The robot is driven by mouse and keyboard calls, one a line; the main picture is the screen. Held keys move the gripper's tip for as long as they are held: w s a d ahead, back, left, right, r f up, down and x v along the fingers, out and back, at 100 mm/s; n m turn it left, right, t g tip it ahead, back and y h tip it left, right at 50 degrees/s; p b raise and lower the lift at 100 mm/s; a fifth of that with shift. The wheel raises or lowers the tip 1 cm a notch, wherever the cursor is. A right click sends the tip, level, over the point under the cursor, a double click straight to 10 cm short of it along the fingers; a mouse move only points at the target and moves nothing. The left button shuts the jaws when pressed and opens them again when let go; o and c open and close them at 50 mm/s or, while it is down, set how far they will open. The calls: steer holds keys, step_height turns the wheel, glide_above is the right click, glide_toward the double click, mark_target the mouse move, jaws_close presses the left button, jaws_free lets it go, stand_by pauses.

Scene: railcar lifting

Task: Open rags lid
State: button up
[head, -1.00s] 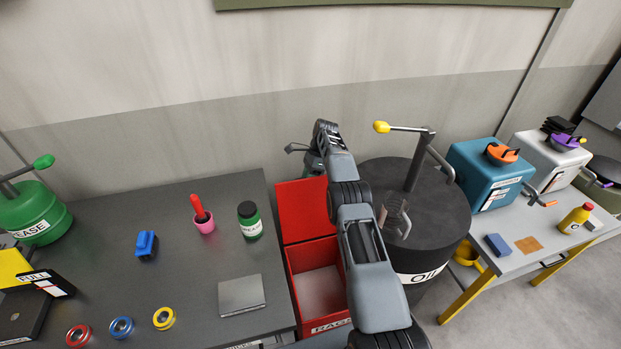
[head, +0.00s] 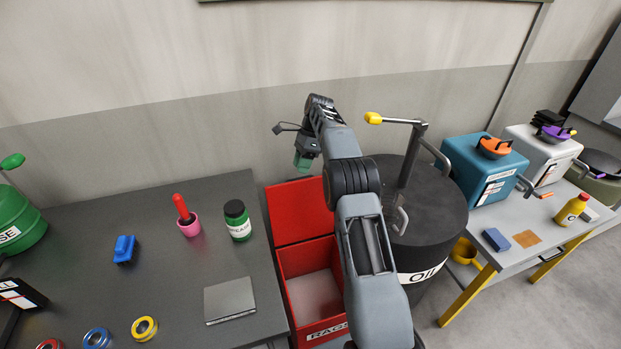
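The red rags bin (head: 320,327) stands on the floor between the grey bench and the black oil drum, with part of its label showing on the front. Its red lid (head: 292,215) stands raised at the back, so the bin is open and its pale inside shows. My gripper (head: 303,160) is above and behind the raised lid, apart from it as far as I can tell. Its fingers are small and seen at an angle, so their opening is unclear. My arm hides the right side of the bin and lid.
The oil drum (head: 436,225) with its yellow-knobbed pump handle (head: 374,118) stands close right of my arm. A wall is behind.

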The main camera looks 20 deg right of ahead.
steer(key=s+r+b, duration=0.4)
steer(key=s+r, duration=0.1)
steer(key=s, duration=0.5)
steer(key=shift+s+a+r, duration=0.2)
steer(key=shift+a+r, duration=0.2)
steer(key=shift+a, duration=0.05)
step_height(320, 180, down, 6)
steer(key=s+n+t+h, duration=0.2)
steer(key=n, duration=0.6)
steer(key=s+a+n+t+h, duration=0.1)
steer(key=s+a+n+t, duration=0.1)
steer(key=s+n, duration=0.3)
steer(key=s+a+r+n+t+h, duration=0.1)
steer(key=s+n, duration=0.5)
steer(key=s, duration=0.8)
steer(key=shift+s+a+t+h, duration=0.3)
steer(key=shift+a+t, duration=0.4)
steer(key=shift+t, duration=0.3)
